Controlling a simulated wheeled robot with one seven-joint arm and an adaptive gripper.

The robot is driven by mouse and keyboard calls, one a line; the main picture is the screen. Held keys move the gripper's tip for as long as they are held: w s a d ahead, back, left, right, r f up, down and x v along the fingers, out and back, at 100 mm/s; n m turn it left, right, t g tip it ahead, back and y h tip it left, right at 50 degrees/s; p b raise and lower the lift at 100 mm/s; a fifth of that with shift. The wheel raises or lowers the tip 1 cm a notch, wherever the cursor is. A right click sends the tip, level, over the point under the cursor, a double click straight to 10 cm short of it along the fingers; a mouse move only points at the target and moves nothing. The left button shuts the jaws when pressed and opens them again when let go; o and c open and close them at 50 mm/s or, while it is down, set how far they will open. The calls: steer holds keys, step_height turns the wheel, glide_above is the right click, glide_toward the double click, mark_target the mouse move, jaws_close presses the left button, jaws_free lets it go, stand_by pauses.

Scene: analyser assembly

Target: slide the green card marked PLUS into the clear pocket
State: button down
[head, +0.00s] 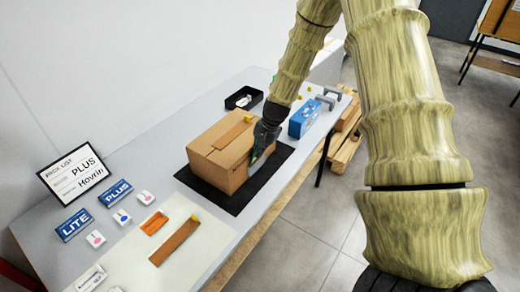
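My gripper (263,142) is at the right-hand side of the cardboard box (213,164), pointing down close to that side. A small sliver of green (254,159) shows at its fingertips, between gripper and box. It may be the edge of the green card, but no marking can be read. The fingers are dark and too small to tell whether they are shut. I cannot make out the clear pocket. The box side by the gripper is partly hidden by it.
The box stands on a black mat (188,178). A blue box (304,118) and a black tray (258,98) lie beyond it.

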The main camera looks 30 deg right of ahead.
steer(key=shift+s+b+x, duration=0.2)
steer(key=shift+b+x, duration=0.3)
steer(key=shift+x, duration=0.65)
stand_by(1.2)
steer(key=c, duration=2.2)
jaws_free()
steer(key=o, duration=0.6)
steer(key=shift+o, duration=0.2)
steer(key=shift+d, duration=0.1)
steer(key=shift+r, duration=0.2)
steer(key=shift+r+p, duration=0.4)
steer(key=shift+p, duration=0.1)
steer(key=p+v, duration=0.4)
steer(key=v, duration=0.2)
steer(key=shift+s+f, duration=0.1)
steer(key=shift+s, duration=0.05)
steer(key=shift+s+d+f, duration=0.1)
